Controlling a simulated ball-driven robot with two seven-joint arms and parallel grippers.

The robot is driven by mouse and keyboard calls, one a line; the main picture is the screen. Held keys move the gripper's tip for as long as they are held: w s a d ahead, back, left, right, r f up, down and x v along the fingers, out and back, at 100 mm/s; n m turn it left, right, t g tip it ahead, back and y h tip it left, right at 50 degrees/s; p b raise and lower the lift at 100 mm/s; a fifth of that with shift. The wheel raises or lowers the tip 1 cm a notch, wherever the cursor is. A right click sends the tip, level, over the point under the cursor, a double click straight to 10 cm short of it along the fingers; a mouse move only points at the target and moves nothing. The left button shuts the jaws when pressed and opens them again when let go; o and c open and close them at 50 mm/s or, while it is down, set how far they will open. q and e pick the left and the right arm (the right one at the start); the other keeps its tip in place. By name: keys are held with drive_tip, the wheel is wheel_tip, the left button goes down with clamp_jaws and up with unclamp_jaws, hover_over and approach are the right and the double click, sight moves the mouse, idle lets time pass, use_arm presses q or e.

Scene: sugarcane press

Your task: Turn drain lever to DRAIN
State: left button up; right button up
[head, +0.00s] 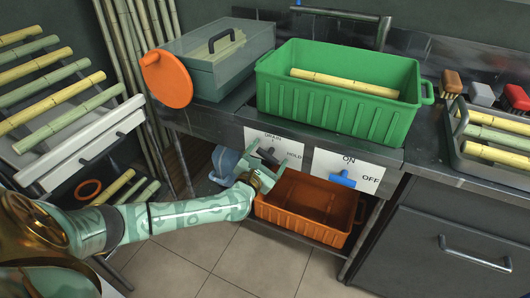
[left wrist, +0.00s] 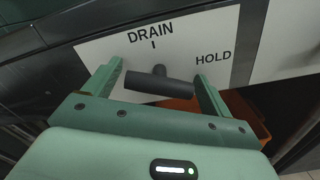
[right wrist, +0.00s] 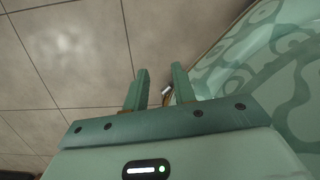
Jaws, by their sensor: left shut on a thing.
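The drain lever (head: 268,156) is a dark grey bar handle on a white plate (head: 291,144) under the counter edge. In the left wrist view the lever (left wrist: 160,82) lies across between my fingers, below the word DRAIN and left of HOLD. My left gripper (head: 262,171) is at the plate in the head view. In the left wrist view my left gripper (left wrist: 158,88) is shut on the lever, one finger at each end of the bar. My right gripper (right wrist: 161,86) shows only in the right wrist view, its fingers apart, with nothing held.
An ON/OFF plate (head: 362,178) with a blue switch (head: 342,179) is just right. An orange crate (head: 303,212) stands below. A green crate (head: 340,118) holding a cane sits on the counter, beside the grey press box (head: 205,75) with an orange disc (head: 167,79).

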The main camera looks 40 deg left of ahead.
use_arm(q)
drive_tip(key=m+p, duration=0.3)
drive_tip(key=m, duration=0.3)
drive_tip(key=shift+d+p, duration=0.1)
drive_tip(key=shift+p, duration=0.25)
drive_tip(key=m+p, duration=0.1)
drive_tip(key=m, duration=0.2)
drive_tip(key=shift+f+m, duration=0.1)
drive_tip(key=shift+m, duration=0.3)
drive_tip(key=shift+f+m+p, duration=0.1)
drive_tip(key=shift+m+p, duration=0.5)
drive_tip(key=shift+m, duration=0.7)
use_arm(e)
drive_tip(key=shift+m+t, duration=0.4)
drive_tip(key=r, duration=0.1)
drive_tip(key=a+r, duration=0.1)
drive_tip(key=r, duration=0.1)
drive_tip(key=a+r, duration=0.1)
drive_tip(key=shift+w+r, duration=0.25)
drive_tip(key=shift+r, duration=0.15)
use_arm(q)
drive_tip(key=shift+m, duration=0.3)
use_arm(e)
drive_tip(key=shift+d, duration=0.15)
